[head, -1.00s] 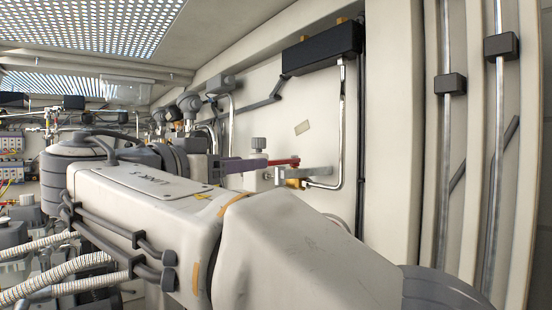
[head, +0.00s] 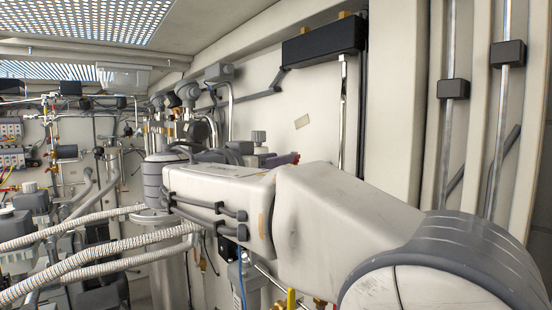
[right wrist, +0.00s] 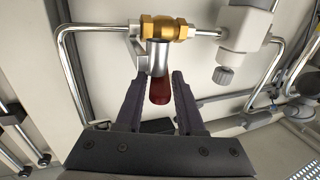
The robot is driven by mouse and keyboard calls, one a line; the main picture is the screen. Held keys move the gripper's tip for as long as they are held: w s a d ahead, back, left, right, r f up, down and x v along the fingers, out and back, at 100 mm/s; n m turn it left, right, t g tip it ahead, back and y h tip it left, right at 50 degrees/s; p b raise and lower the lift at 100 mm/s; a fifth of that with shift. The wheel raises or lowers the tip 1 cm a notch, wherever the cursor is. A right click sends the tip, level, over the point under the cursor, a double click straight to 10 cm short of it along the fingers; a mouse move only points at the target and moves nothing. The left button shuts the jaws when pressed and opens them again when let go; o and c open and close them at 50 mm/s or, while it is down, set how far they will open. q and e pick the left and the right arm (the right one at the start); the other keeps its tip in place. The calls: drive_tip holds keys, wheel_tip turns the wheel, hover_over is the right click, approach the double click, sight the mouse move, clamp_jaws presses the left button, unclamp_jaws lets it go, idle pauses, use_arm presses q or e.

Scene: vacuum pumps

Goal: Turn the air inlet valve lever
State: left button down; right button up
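The air inlet valve (right wrist: 164,30) is a brass body on a chrome pipe at the top of the right wrist view. Its lever (right wrist: 160,88) has a silver arm and a dark red grip pointing down towards me. My right gripper (right wrist: 158,78) is open, with one finger on each side of the red grip and gaps showing beside it. In the head view, my right gripper's dark finger (head: 279,160) shows just above my arm, with a bit of red at its tip. My arm hides the valve body there. My left gripper is not in view.
A grey-white fitting with a knob (right wrist: 240,30) sits right of the valve. Chrome pipes run along the pale wall. In the head view, a black box (head: 325,40) is mounted above, ribbed hoses (head: 110,252) cross the lower left, and a yellow handle (head: 291,299) shows below my arm.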

clamp_jaws()
idle(1.2)
